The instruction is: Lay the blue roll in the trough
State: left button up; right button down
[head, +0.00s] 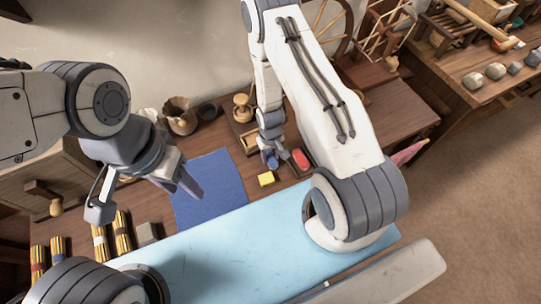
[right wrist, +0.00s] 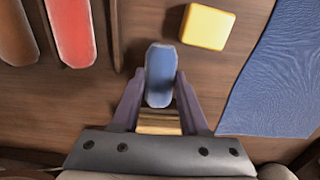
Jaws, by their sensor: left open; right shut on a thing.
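The blue roll (right wrist: 160,72) is a short, faceted blue bar. My right gripper (right wrist: 159,84) is shut on it, one finger on each side, with its far end sticking out past the fingertips. In the head view the right gripper (head: 271,154) and blue roll (head: 272,161) are just left of a dark narrow holder with a red roll (head: 301,159). The red roll also shows in the right wrist view (right wrist: 72,32), between thin dark walls (right wrist: 116,38). I cannot tell for sure which piece is the trough. My left gripper (head: 180,178) is open and empty above the dark blue mat.
A yellow block (head: 266,179) lies close to the held roll. The dark blue mat (head: 215,205) and light blue mat (head: 240,262) are mostly clear. A wooden grinder (head: 242,107), a sack (head: 180,115) and a dark bowl (head: 208,111) stand behind.

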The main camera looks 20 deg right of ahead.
jog(key=shift+f, duration=0.3)
jog(key=shift+f, duration=0.15)
jog(key=shift+c, duration=2.1)
grip_release()
